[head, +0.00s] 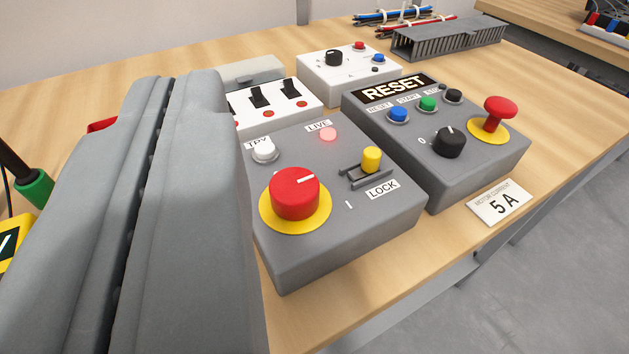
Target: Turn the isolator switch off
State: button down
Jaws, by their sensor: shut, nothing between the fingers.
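The isolator switch (294,193) is a red rotary knob on a yellow disc, on top of a grey box (345,238). Its white line points to the right of the picture, and an "I" mark is printed to the right of the disc. The pinkish LIVE lamp (328,134) looks lit. A white TRY button (263,150) and a yellow peg (371,159) in a dark slide by the LOCK label share the box. My gripper (167,85) is shut and empty, large in the left foreground. It is apart from the knob and hides the box's left side.
To the right, a RESET box (470,165) carries buttons, a black knob and a red mushroom button. A white box with black switches (275,98) and another with a black knob (348,78) stand behind.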

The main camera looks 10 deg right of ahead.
aim_at(294, 191)
jog(key=k+l, duration=0.15)
jog(key=l, duration=0.2)
jog(key=k+l, duration=0.15)
jog(key=l, duration=0.2)
jog(key=k+l, duration=0.15)
jog(key=l, duration=0.2)
